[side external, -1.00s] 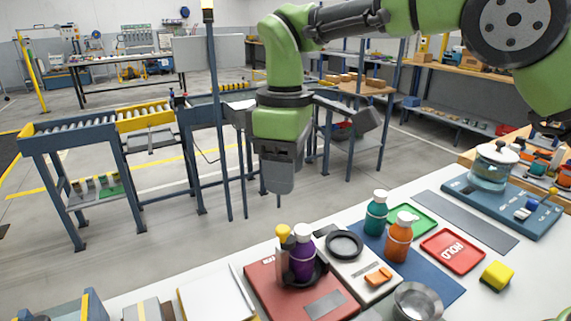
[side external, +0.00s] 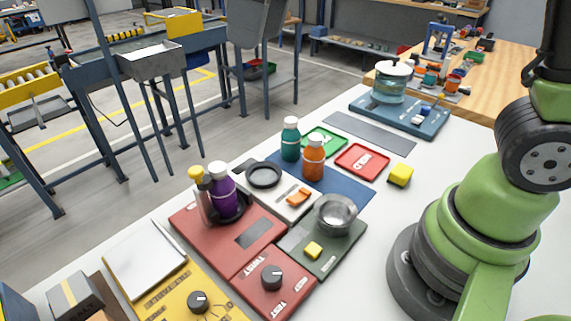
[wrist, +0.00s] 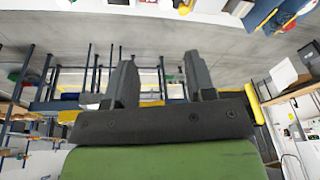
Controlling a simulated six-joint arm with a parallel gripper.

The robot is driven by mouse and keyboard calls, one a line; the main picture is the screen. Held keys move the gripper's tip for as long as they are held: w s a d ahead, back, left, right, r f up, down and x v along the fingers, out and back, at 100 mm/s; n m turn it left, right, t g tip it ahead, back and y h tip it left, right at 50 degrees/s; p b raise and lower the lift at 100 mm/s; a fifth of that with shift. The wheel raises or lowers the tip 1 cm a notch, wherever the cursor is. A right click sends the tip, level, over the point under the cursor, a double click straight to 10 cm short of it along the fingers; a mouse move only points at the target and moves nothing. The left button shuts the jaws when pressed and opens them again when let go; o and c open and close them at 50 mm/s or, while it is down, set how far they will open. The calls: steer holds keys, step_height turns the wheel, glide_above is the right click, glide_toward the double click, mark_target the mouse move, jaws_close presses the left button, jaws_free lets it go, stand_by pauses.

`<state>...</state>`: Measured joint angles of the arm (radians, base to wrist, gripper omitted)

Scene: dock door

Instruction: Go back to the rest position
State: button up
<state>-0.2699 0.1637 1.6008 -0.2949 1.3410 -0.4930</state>
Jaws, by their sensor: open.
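My gripper (wrist: 160,82) shows in the wrist view with its two dark fingers apart and nothing between them. Beyond the fingers are the grey floor and blue racks, seen at an odd angle. The gripper is out of frame in the side external view, where only my green arm and its base stand at the right. On the white table, a purple bottle (side external: 222,190) stands upright on the red station (side external: 185,215). A teal bottle (side external: 290,140) and an orange bottle (side external: 313,160) stand on the blue mat (side external: 350,195).
A metal bowl (side external: 336,213) and a yellow block (side external: 313,250) sit on a dark green plate. A green tray (side external: 326,142), a red HOLD tray (side external: 362,161), another yellow block (side external: 400,175) and a glass pot (side external: 390,85) are further back. A conveyor frame (side external: 195,45) stands beyond the table.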

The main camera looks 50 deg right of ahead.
steer(key=s+d+m+t, duration=0.2)
steer(key=s+d+m, duration=0.1)
steer(key=s, duration=0.4)
steer(key=s+d+f+m+t, duration=0.1)
steer(key=s+d+m+t, duration=0.1)
steer(key=s+m, duration=0.3)
steer(key=s+d, duration=0.1)
steer(key=s, duration=0.2)
steer(key=shift+d+f+t, duration=0.15)
steer(key=shift+d+t, duration=0.15)
steer(key=shift+d, duration=0.1)
steer(key=shift+s, duration=0.1)
stand_by(1.7)
